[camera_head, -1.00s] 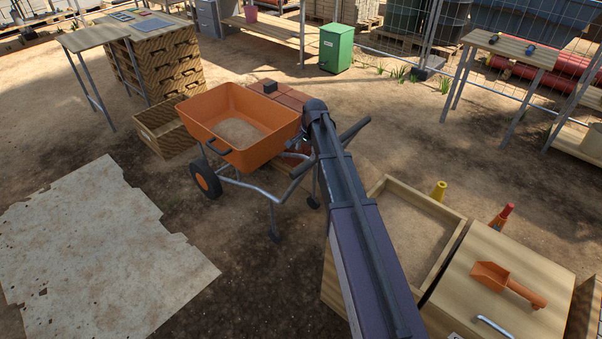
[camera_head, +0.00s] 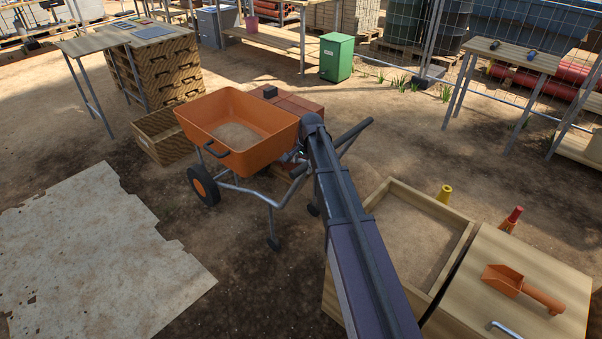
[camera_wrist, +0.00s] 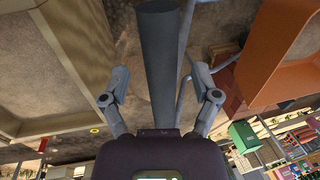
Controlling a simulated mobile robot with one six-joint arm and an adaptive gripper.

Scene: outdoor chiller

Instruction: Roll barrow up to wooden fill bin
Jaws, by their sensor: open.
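The barrow has an orange tub (camera_head: 262,154) with sandy material in it, a grey tube frame, black wheels and two handles. It stands upright on the dirt, left of my arm. The wooden fill bin (camera_head: 457,258), an open box of sand, stands to the right, apart from the barrow and partly behind my arm. In the wrist view, my gripper (camera_wrist: 160,82) is open, its fingers on either side of a thick dark bar that looks like a barrow handle; contact is unclear. The tub (camera_wrist: 283,82) is at right there, the bin's planks (camera_wrist: 75,62) at left.
An orange scoop (camera_head: 523,288) lies on a wooden lid right of the bin. A brick stack (camera_head: 300,104) and wooden crate (camera_head: 160,135) stand behind the barrow. A pale sheet (camera_head: 100,250) lies at left. Bare dirt lies between barrow and bin.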

